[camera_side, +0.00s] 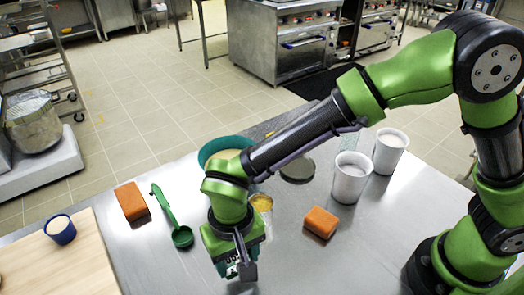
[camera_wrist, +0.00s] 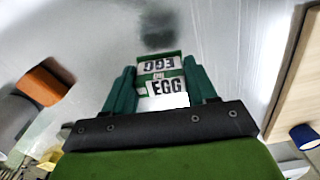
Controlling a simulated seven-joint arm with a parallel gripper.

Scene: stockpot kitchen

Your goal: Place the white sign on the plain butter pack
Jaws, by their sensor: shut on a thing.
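My gripper (camera_side: 235,266) hangs low over the front of the steel table. In the wrist view my gripper (camera_wrist: 162,88) has its green fingers shut on a white sign (camera_wrist: 160,66) with dark "EGG" lettering; one "EGG" appears upside down. The sign is hard to make out in the side view. One orange-brown block (camera_side: 321,222), which may be a butter pack, lies to the right of my gripper. It also shows at the left of the wrist view (camera_wrist: 48,83). A similar block (camera_side: 131,202) lies to the left. I cannot tell which is the plain pack.
A green scoop (camera_side: 182,236) lies left of my gripper. A teal bowl (camera_side: 217,148) and a yellow-filled can (camera_side: 262,204) stand behind. Two white cups (camera_side: 350,180) (camera_side: 391,150) stand at the right. A wooden board (camera_side: 62,268) with a blue cup (camera_side: 60,231) is at the left.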

